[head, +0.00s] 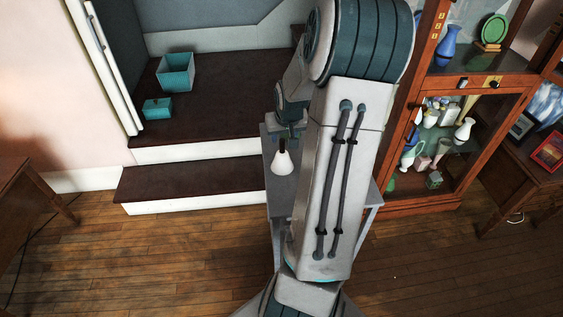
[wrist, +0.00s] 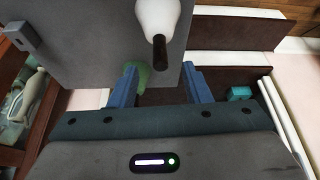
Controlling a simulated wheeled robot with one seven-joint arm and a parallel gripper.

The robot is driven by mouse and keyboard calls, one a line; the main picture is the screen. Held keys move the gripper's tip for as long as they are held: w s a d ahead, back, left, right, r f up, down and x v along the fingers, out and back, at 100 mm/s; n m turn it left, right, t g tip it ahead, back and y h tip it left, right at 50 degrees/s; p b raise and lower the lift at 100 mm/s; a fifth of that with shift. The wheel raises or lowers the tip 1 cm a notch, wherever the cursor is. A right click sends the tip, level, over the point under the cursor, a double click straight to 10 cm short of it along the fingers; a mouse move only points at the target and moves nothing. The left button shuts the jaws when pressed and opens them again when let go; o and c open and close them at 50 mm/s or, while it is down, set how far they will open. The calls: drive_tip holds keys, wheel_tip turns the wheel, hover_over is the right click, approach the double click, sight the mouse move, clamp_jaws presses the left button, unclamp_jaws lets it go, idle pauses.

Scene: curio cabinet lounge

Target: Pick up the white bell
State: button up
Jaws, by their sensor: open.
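The white bell (head: 282,162) stands upright on a small grey table (head: 277,204), with its dark handle on top. In the wrist view the bell (wrist: 157,17) is at the top centre, and its dark handle points down towards the gap between my fingers. My gripper (wrist: 160,72) is open, its two blue fingers apart with nothing held between them. In the head view my gripper (head: 290,132) is close above and behind the bell's handle, partly hidden by my arm. I cannot tell the exact gap.
A green object (wrist: 137,77) shows near my left finger in the wrist view. A glass-fronted wooden cabinet (head: 412,118) with vases and ornaments stands at right. Dark steps (head: 200,183) with a teal open box (head: 176,73) and a small teal box (head: 157,109) lie at left.

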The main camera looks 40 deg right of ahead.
sight(282, 140)
drive_tip(key=shift+b+x, duration=0.3)
drive_tip(key=shift+x, duration=3.15)
drive_tip(key=shift+w+r, duration=0.15)
drive_tip(key=shift+w, duration=0.05)
clamp_jaws()
